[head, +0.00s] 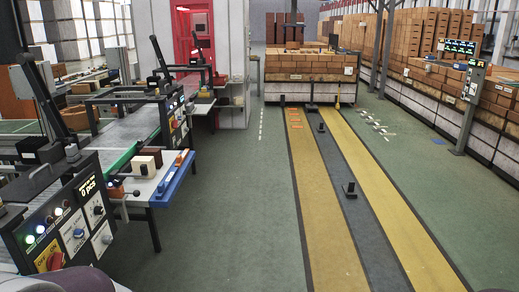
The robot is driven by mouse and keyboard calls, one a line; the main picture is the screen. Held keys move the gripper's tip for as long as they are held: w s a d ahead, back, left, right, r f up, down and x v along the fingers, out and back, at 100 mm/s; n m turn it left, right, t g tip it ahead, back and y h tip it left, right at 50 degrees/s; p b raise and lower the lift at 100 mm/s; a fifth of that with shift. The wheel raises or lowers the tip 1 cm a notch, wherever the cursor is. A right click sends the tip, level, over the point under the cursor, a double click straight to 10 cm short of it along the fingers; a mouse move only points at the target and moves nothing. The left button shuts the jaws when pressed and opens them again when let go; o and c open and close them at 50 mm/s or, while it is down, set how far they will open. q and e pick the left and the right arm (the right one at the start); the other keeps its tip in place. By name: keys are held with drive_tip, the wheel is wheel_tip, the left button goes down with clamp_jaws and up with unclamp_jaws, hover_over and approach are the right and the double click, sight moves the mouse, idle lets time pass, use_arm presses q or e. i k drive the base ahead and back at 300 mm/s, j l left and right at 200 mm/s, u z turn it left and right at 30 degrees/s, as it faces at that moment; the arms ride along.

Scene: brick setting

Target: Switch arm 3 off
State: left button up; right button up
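A near black control panel (75,225) stands at the lower left, with a small display reading "0 pcs" (88,188). A similar panel (175,115) stands farther back along the conveyor line, also with a red and yellow switch. I cannot read any label for arm 3, and the switch positions are too small to tell. Neither of my grippers can be made out in the head view.
A narrow side table (155,180) with a blue edge and small blocks juts out beside the near panel. A conveyor (125,130) runs behind it. Green floor (235,220) is clear to the right, beside yellow lanes (320,210). A brick stack (310,67) stands at the back.

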sight(174, 122)
drive_tip(key=i+j+u, duration=0.2)
drive_tip(key=i+u, duration=0.2)
drive_tip(key=i, duration=0.55)
drive_tip(key=i+l+u, duration=0.15)
drive_tip(key=i+u, duration=0.25)
drive_tip(key=i, duration=0.55)
drive_tip(key=i+j+z, duration=0.1)
drive_tip(key=i, duration=0.3)
drive_tip(key=i+j, duration=0.15)
drive_tip(key=i, duration=0.25)
drive_tip(key=i+j+z, duration=0.15)
drive_tip(key=i, duration=0.25)
drive_tip(key=i+l, duration=0.25)
drive_tip(key=i, duration=0.2)
drive_tip(key=i+l+z, duration=0.1)
drive_tip(key=i+l, duration=0.15)
drive_tip(key=i, duration=0.15)
drive_tip(key=i+l, duration=0.2)
drive_tip(key=i, duration=0.25)
drive_tip(key=i+l+z, duration=0.1)
drive_tip(key=i, duration=0.3)
drive_tip(key=i+l, duration=0.25)
drive_tip(key=i, duration=0.2)
drive_tip(key=l+z, duration=0.05)
